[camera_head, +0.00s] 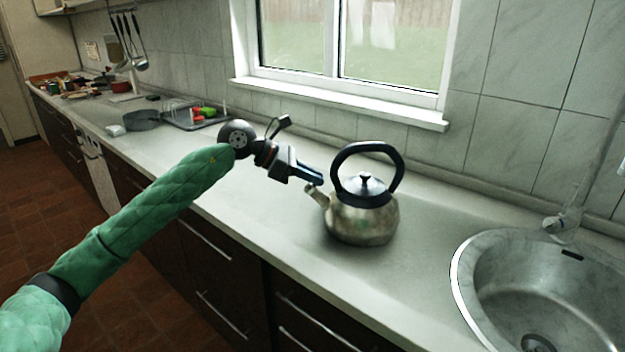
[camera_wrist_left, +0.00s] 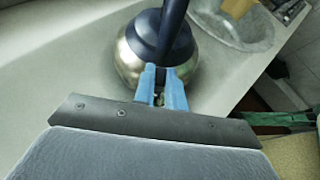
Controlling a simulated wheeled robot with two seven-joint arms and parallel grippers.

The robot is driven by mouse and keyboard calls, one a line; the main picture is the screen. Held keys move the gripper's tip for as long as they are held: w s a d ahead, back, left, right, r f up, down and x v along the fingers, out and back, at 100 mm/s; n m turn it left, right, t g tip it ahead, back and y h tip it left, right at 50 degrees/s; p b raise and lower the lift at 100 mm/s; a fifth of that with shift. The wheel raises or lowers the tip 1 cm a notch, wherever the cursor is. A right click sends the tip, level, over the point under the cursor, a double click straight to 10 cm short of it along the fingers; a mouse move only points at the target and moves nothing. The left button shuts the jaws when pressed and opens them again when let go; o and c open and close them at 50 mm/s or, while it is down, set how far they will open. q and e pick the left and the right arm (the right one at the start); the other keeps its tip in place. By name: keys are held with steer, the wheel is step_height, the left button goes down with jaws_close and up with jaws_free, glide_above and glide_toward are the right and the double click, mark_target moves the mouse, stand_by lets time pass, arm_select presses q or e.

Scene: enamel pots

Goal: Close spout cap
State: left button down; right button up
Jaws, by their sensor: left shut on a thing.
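A metal kettle (camera_head: 362,222) with a dark lid and a tall black arched handle (camera_head: 340,168) stands upright on the countertop. Its short spout (camera_head: 318,194) points left toward my left gripper (camera_head: 317,178). The gripper's blue fingers are at the spout's tip, closed on a small part there that looks like the spout cap. The fingers largely hide this cap, so I cannot tell its angle. In the left wrist view, the fingers (camera_wrist_left: 160,80) reach toward the kettle (camera_wrist_left: 128,62), with the dark handle rising just beyond them. My right gripper is not in view.
A round metal sink (camera_head: 545,285) lies to the right of the kettle. A dark pan (camera_head: 141,120) and a rack tray (camera_head: 190,120) stand farther left. The window sill (camera_head: 340,100) is behind. The counter (camera_head: 290,228) around the kettle is clear.

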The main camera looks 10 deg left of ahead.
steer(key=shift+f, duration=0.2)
arm_select(q)
steer(key=shift+r, duration=0.1)
steer(key=c, duration=1.4)
jaws_free()
steer(key=shift+c, duration=0.2)
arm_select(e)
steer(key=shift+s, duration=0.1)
